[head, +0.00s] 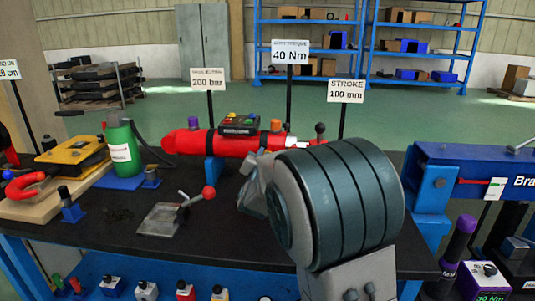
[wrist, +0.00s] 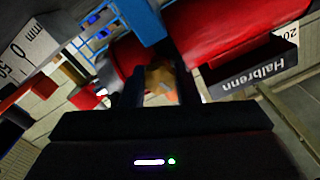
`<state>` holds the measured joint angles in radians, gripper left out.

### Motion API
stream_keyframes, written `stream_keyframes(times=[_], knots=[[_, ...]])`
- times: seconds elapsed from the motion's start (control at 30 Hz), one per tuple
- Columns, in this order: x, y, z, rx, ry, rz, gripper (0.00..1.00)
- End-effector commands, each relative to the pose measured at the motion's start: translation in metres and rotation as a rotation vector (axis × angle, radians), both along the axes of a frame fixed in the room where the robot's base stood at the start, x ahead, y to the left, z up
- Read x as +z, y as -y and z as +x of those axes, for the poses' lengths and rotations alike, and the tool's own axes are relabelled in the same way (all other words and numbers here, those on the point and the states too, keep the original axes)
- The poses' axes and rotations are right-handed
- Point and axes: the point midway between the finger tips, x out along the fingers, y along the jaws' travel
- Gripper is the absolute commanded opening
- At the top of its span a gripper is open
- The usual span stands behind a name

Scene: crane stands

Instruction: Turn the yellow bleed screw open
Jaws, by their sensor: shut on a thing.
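The red cylinder (head: 222,142) lies across a blue support on the dark bench in the head view, with a purple cap at its left and an orange cap (head: 276,125) towards its right. Its red body also fills the upper right of the wrist view (wrist: 225,30). My gripper (wrist: 160,88) has its two dark fingers shut on a small yellow-orange piece, which looks like the yellow bleed screw (wrist: 158,78). The screw's turn angle cannot be told. In the head view my grey wrist hides the fingers and the screw.
A lever with a red knob (head: 208,193) on a metal plate stands left of my wrist. A green bottle (head: 122,148) and a yellow unit (head: 72,155) are further left. Sign posts stand behind the cylinder. A blue frame (head: 430,190) is at the right.

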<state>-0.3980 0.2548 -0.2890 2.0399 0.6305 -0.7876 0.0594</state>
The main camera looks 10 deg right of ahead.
Motion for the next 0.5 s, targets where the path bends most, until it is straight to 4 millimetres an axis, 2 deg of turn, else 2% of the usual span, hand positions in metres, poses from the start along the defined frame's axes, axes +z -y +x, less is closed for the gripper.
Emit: stream_keyframes(times=[0.5], knots=[[0.0021, -0.0012, 0.0001, 0.001, -0.156, -0.47, 0.05]])
